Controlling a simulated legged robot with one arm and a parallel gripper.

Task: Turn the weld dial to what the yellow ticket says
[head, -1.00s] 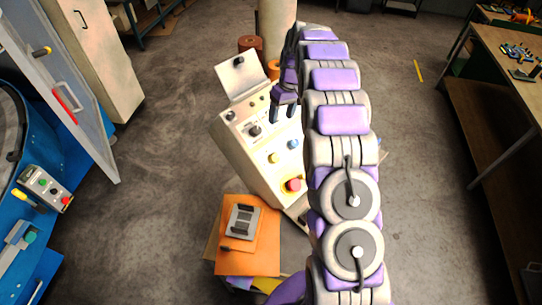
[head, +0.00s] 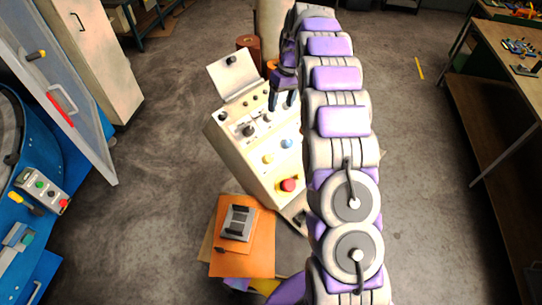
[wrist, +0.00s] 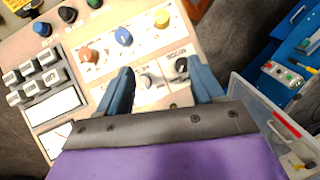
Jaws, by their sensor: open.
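The cream console (head: 235,150) stands left of my arm, its sloped panel carrying several knobs and buttons. In the wrist view, a light grey knob (wrist: 149,81) and a black knob (wrist: 181,65) lie between my fingers. Blue (wrist: 123,36), orange-brown (wrist: 89,55) and yellow (wrist: 162,18) knobs sit beyond them. The panel lettering is too blurred to tell which is the weld dial. My gripper (head: 281,101) is open and empty over the upper panel; it also shows in the wrist view (wrist: 163,78). I cannot make out a yellow ticket with readable writing.
A red stop button (head: 288,185) is low on the console. An orange board (head: 258,258) with a grey device (head: 238,223) lies in front of it. A blue machine (head: 20,190) stands at left, a workbench (head: 505,85) at right. Floor between is clear.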

